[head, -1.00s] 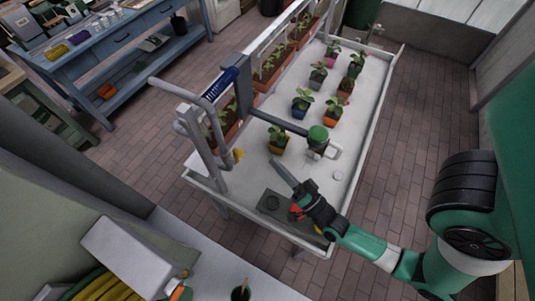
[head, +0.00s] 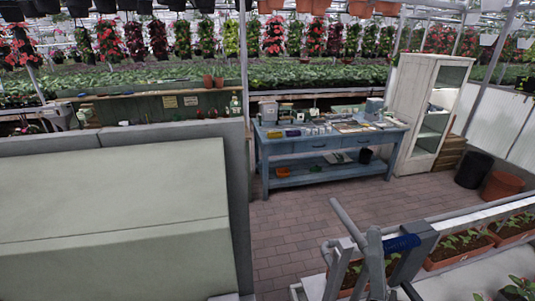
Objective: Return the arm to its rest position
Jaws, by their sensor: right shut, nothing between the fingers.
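The view looks across the greenhouse room. The table's front part, where my right arm was earlier, is below the picture's edge.
A blue workbench (head: 330,146) with small items stands at the back middle. A white cabinet (head: 427,115) is to its right, near dark and terracotta bins (head: 503,187). A large pale green box-like block (head: 110,225) fills the left. Brick floor (head: 290,225) is clear between.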

